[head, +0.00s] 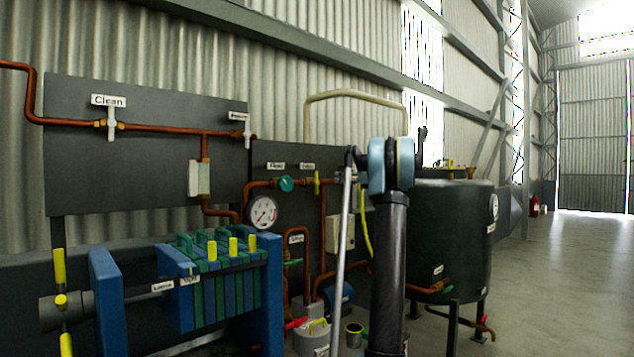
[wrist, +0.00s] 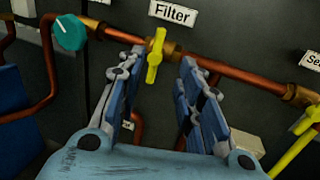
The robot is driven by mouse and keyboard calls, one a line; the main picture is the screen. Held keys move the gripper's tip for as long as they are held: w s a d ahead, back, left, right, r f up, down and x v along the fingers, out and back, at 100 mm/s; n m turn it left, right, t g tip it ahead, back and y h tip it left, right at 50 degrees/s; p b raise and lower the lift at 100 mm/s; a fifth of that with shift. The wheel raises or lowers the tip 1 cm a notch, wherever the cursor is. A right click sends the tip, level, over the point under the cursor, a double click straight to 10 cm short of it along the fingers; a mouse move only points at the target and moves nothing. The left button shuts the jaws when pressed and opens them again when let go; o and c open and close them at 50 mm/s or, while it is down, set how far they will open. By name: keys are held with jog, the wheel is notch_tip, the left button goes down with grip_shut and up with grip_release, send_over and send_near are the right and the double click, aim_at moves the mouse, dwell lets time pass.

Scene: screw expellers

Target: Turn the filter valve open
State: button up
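The filter valve has a yellow handle (wrist: 155,56) on a copper pipe, just below the white "Filter" label (wrist: 172,13) in the wrist view. The handle stands roughly upright and crosses the pipe. It also shows as a small yellow handle (head: 317,182) on the dark panel in the head view. My gripper (wrist: 159,66) is open, with one finger on each side of the handle in the picture. Clear gaps show between the handle and both fingers. How far the fingertips are from it in depth is hard to tell. My arm partly blocks the head view.
A teal knob (wrist: 70,32) sits left of the valve. The copper pipe (wrist: 235,80) runs right to another yellow handle (wrist: 292,152). A pressure gauge (head: 263,212), blue-green filter press (head: 207,285) and dark tank (head: 450,235) stand nearby. Open floor lies at right.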

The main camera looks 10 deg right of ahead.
aim_at(316, 181)
jog(key=x, duration=1.4)
jog(key=shift+w+a+f, duration=0.1)
grip_shut()
